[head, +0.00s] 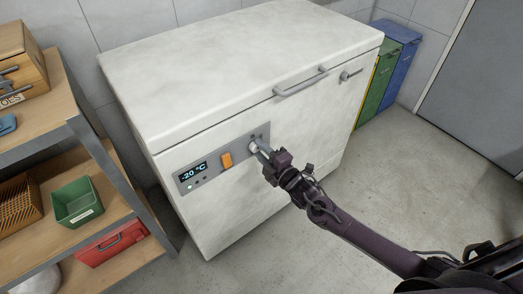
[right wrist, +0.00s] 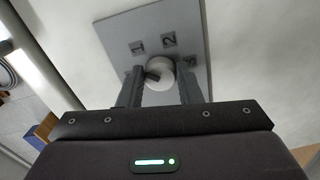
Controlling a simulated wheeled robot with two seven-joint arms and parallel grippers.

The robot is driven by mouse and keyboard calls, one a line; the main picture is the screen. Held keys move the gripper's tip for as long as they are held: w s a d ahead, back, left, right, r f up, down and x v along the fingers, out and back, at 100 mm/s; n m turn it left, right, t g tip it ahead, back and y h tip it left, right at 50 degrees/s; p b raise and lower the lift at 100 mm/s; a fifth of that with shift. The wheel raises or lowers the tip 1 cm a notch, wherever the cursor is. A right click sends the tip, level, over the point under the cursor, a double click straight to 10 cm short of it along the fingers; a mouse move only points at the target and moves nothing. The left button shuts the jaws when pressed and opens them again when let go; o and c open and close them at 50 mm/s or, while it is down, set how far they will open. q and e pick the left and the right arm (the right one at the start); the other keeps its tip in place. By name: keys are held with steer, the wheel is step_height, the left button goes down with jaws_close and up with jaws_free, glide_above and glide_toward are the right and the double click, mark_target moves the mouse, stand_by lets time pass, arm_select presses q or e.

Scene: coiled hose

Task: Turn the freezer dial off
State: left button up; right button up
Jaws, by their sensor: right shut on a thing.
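The white chest freezer (head: 230,90) stands against the wall with its lid closed. Its grey control panel (head: 212,160) has a display reading -20 °C and an orange switch (head: 226,160). My right gripper (head: 259,148) reaches the panel's right end and is shut on the freezer dial (head: 252,147). In the right wrist view the round, pale dial (right wrist: 160,74) sits between the two fingers (right wrist: 160,88), with a dark pointer toward its left side. The marks 1 and 2 show above the dial; other marks are partly hidden. My left gripper is out of view.
A wooden shelf unit (head: 100,150) at the left holds a green bin (head: 77,202), a red case (head: 112,243) and a wooden box. Green and blue bins (head: 384,75) stand right of the freezer. The floor in front is clear.

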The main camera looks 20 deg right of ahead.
steer(key=n, duration=0.5)
steer(key=shift+r+p, duration=0.15)
steer(key=shift+p, duration=0.15)
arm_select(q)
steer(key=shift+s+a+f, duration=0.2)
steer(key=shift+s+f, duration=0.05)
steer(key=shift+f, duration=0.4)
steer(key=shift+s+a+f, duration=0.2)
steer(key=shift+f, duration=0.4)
arm_select(e)
steer(key=shift+n, duration=1.4)
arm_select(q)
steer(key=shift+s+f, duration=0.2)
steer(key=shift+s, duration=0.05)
arm_select(e)
steer(key=o, duration=1)
steer(key=shift+c, duration=0.2)
steer(key=shift+s, duration=0.1)
